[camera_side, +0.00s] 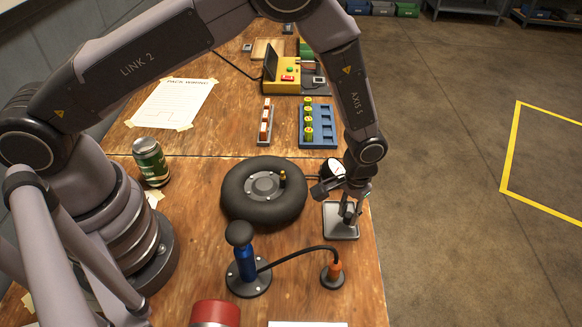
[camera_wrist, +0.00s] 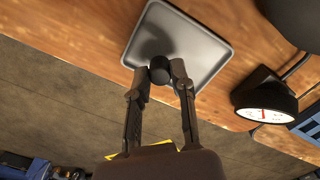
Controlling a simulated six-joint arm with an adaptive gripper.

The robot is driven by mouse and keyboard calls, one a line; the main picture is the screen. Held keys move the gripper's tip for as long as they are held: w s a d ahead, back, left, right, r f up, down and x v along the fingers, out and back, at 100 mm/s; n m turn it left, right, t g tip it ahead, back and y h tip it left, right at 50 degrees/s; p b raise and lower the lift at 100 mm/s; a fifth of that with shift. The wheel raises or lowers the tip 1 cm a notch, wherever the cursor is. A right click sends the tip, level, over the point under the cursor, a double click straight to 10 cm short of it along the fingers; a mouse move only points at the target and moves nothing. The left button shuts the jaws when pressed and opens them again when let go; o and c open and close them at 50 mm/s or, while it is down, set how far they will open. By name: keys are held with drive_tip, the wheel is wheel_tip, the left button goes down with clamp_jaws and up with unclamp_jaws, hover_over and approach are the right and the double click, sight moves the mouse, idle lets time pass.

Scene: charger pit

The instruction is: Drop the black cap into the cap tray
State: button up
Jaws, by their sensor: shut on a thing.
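My gripper (camera_wrist: 160,76) is shut on the black cap (camera_wrist: 161,64), a small dark round piece between the fingertips in the wrist view. The cap tray (camera_wrist: 209,48) is a shallow grey square tray with a raised rim, and the cap shows against it. In the side view the tray (camera_side: 341,233) lies near the table's right edge. My gripper (camera_side: 349,215) points down over it there, and the cap is too small and hidden to make out. The exact height of the cap above the tray floor is hard to tell.
A black tyre (camera_side: 264,193) with a brass valve lies left of the tray. A dial gauge (camera_side: 334,169) stands just behind the tray. A blue pump (camera_side: 246,264) has a black hose running to an orange-topped fitting (camera_side: 333,272) in front of the tray.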

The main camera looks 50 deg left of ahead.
drive_tip(key=shift+f, duration=0.5)
drive_tip(key=o, duration=0.8)
drive_tip(key=shift+o, duration=0.2)
wheel_tip(320, 180, up, 12)
drive_tip(key=shift+r, duration=0.1)
